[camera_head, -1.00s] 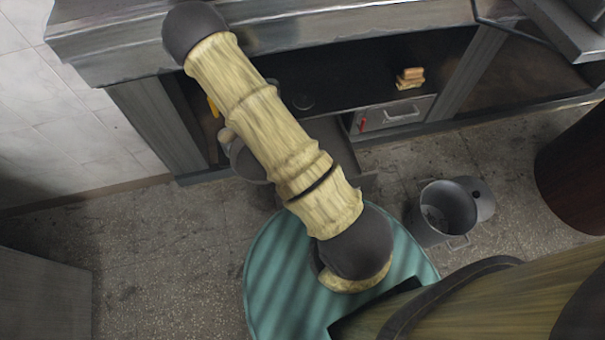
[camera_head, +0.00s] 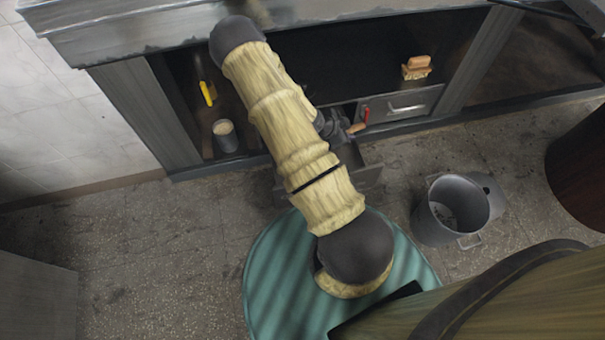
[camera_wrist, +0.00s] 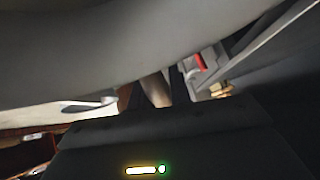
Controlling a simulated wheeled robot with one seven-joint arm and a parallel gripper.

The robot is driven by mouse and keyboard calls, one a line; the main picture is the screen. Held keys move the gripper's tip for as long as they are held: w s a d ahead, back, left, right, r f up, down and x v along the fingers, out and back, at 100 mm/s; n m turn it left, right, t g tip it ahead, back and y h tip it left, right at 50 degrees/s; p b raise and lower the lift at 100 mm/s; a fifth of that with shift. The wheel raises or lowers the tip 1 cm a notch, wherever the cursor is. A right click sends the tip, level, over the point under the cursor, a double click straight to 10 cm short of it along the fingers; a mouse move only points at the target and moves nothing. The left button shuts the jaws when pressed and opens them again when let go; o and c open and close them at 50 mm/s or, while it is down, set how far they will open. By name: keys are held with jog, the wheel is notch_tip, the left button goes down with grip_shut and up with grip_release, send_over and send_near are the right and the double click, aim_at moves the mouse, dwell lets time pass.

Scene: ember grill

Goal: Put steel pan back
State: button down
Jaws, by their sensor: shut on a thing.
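My gripper (camera_head: 336,125) is at the front of the shelf under the counter, half behind my arm. It is shut, and a wooden handle (camera_head: 357,128) sticks out to its right. In the wrist view a large grey curved surface, which looks like the steel pan (camera_wrist: 110,45), fills the top. The wooden handle (camera_wrist: 155,90) shows below it, running down to the gripper. In the head view the pan's body is hidden behind my arm.
A grey cup (camera_head: 226,138) and a yellow-handled tool (camera_head: 208,93) are at the shelf's left. A brush (camera_head: 417,68) stands on the right, above a drawer front (camera_head: 400,105) with a red item (camera_head: 364,113). A grey pot (camera_head: 455,210) stands on the floor.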

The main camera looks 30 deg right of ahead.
notch_tip(320, 180, down, 2)
jog(key=shift+s+d+f+b, duration=0.1)
jog(key=shift+f+b, duration=0.15)
jog(key=shift+b, duration=0.15)
jog(key=shift+f+b, duration=1.35)
jog(key=shift+f, duration=1.1)
notch_tip(320, 180, down, 5)
jog(key=b, duration=0.3)
jog(key=shift+f, duration=0.1)
